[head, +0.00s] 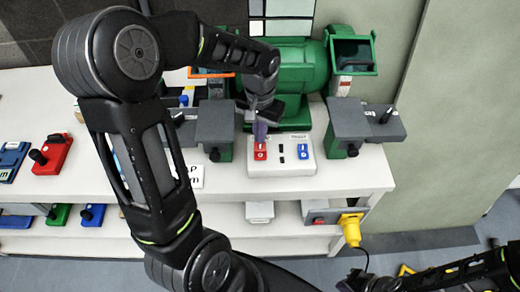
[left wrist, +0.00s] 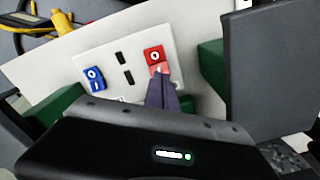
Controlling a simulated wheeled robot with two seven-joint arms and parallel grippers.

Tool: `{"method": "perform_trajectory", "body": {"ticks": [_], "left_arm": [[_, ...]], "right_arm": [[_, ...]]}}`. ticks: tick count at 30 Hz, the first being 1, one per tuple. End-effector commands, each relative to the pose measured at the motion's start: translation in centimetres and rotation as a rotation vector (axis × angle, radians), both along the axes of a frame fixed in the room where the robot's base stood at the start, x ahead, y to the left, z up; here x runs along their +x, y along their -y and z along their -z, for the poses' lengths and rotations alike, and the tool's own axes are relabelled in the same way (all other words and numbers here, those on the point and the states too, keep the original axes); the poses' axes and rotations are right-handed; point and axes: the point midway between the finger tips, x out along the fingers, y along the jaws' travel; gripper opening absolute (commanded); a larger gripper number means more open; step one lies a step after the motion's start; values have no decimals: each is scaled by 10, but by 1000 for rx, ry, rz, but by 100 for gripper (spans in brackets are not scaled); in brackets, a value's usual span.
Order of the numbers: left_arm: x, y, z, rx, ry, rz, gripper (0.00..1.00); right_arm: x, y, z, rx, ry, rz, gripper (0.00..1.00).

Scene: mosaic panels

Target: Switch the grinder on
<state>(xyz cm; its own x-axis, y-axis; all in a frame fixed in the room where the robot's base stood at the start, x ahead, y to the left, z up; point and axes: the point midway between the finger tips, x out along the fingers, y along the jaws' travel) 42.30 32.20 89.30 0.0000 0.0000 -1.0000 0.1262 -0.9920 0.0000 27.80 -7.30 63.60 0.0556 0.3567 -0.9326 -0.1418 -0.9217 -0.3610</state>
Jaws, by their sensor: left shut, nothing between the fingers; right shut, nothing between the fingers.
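The green grinder (head: 285,70) stands at the back of the white bench. In front of it is a white switch panel (head: 282,169), also in the left wrist view (left wrist: 135,40). It carries a red switch (head: 260,153) and a blue switch (head: 303,152), with black slots between them. My left gripper (head: 260,138) is shut and empty, pointing down at the red switch. In the left wrist view its purple-grey fingertips (left wrist: 160,82) overlap the lower part of the red switch (left wrist: 154,55); contact is not certain. My right gripper (head: 352,284) is shut, low at the bottom right.
Grey tool rests flank the panel, left (head: 215,123) and right (head: 366,120). A yellow plug (head: 351,228) with a cable hangs at the lower shelf's right end. A red clamp-like block (head: 52,155) lies on the bench's left.

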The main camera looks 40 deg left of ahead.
Motion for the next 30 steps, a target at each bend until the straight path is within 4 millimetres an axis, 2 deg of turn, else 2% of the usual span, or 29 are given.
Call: {"method": "perform_trajectory", "body": {"ticks": [30], "left_arm": [[0,0,8,0,-1,0,0]], "right_arm": [[0,0,6,0,0,0,0]]}}
